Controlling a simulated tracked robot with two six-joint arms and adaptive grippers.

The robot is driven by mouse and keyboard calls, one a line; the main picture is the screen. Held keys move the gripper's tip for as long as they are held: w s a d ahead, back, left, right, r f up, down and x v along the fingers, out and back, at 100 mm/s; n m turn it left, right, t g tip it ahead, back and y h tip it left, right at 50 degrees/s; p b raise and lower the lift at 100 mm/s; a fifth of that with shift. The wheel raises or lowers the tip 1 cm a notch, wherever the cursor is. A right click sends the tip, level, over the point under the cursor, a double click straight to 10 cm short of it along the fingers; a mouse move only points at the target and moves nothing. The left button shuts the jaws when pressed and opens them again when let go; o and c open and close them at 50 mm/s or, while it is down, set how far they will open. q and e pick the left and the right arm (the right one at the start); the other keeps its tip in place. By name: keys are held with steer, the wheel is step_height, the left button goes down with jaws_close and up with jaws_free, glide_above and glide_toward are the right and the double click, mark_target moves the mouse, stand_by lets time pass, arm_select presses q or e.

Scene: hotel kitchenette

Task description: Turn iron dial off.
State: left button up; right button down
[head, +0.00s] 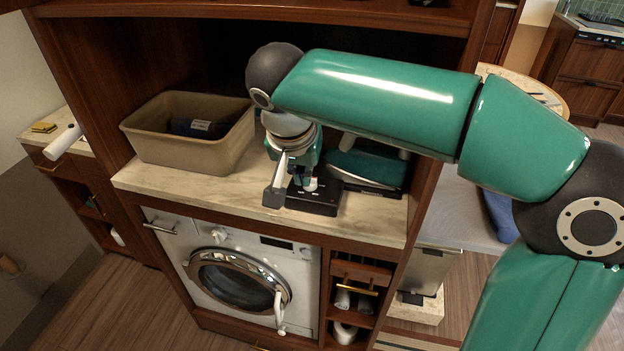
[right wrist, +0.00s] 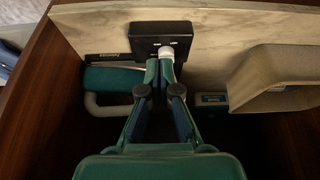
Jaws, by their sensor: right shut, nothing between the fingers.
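A black control box (head: 325,202) lies on the marble counter, with a small white dial (head: 311,185) on its top. The box (right wrist: 146,38) and the dial (right wrist: 166,52) also show in the right wrist view. My right gripper (head: 308,177) points down at the dial; its fingers are shut with nothing between them. In the right wrist view its fingertips (right wrist: 166,65) are right at the dial and partly cover it. I cannot tell whether they touch it. A teal iron (head: 367,166) rests just right of the box in the head view. My left gripper is not in view.
A beige bin (head: 185,152) with a dark item inside stands left on the counter. Wooden cabinet walls and an upper shelf (head: 260,14) enclose the niche. A white washing machine (head: 235,275) is below. The counter front between bin and box is clear.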

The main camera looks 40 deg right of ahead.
mark_target(313, 190)
steer(key=x, duration=0.9)
steer(key=shift+f+p, duration=0.4)
steer(key=shift+w+d+r+p, duration=0.3)
steer(key=shift+w+d+p, duration=0.5)
steer(key=shift+w+d, duration=0.15)
steer(key=shift+w+d+f, duration=0.15)
steer(key=shift+w+d, duration=0.3)
steer(key=shift+d, duration=0.05)
